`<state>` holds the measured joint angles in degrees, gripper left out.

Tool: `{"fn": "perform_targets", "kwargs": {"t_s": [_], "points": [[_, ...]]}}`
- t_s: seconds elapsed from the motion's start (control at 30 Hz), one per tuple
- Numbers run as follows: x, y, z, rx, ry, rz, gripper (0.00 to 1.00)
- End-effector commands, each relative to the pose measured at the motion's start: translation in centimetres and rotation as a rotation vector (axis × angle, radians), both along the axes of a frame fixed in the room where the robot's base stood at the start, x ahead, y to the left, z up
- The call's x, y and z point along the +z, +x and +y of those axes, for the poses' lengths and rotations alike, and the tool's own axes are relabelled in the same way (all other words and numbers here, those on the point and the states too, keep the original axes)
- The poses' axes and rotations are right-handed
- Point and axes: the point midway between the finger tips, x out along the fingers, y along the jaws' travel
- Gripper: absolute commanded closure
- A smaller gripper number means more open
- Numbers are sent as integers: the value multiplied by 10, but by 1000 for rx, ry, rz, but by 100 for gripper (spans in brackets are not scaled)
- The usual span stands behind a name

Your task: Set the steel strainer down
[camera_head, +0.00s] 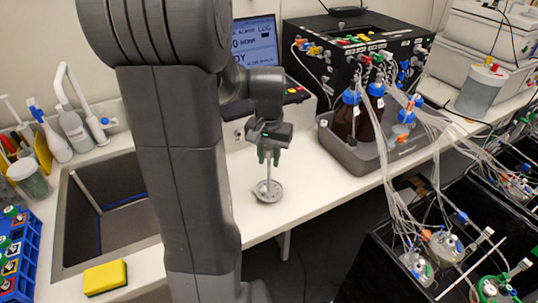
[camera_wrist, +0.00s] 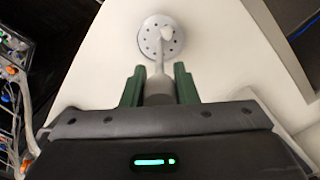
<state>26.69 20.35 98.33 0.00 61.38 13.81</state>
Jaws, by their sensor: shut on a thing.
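The steel strainer (camera_head: 267,191) is a round perforated disc on an upright stem. It is at or just above the white counter (camera_head: 312,180), to the right of the sink; I cannot tell whether it touches. My gripper (camera_head: 269,156) points down with its green fingers shut on the top of the stem. In the wrist view the strainer's disc (camera_wrist: 161,37) shows beyond the fingertips, with the stem between the green fingers of my gripper (camera_wrist: 160,84).
A sink (camera_head: 100,215) is at left, with a yellow sponge (camera_head: 105,278) on its front edge. A grey tray (camera_head: 350,155) with brown bottles stands at right, before a black control box (camera_head: 345,50). Bare counter surrounds the strainer; the counter's front edge is close.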

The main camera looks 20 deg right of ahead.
Motion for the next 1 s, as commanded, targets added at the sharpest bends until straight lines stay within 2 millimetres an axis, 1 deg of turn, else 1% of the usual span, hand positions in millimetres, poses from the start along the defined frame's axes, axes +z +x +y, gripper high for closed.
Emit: {"fn": "perform_targets", "kwargs": {"t_s": [0.17, 0.3, 0.33, 0.4, 0.43, 0.67, 0.77, 0.87, 0.97, 1.0], "points": [[1, 0, 0, 0, -1, -2, 97], [-4, 0, 0, 0, -1, -1, 97], [-3, 0, 0, 0, -1, -1, 69], [-2, 0, 0, 0, -1, -1, 56], [-2, 0, 0, 0, -1, -1, 51], [-2, 0, 0, 0, -1, -1, 51], [1, 0, 0, 0, -1, -1, 51], [10, 1, -1, 0, -2, -4, 51], [28, 1, -1, 0, -3, -7, 51], [37, 1, -1, 0, -3, -7, 51]]}}
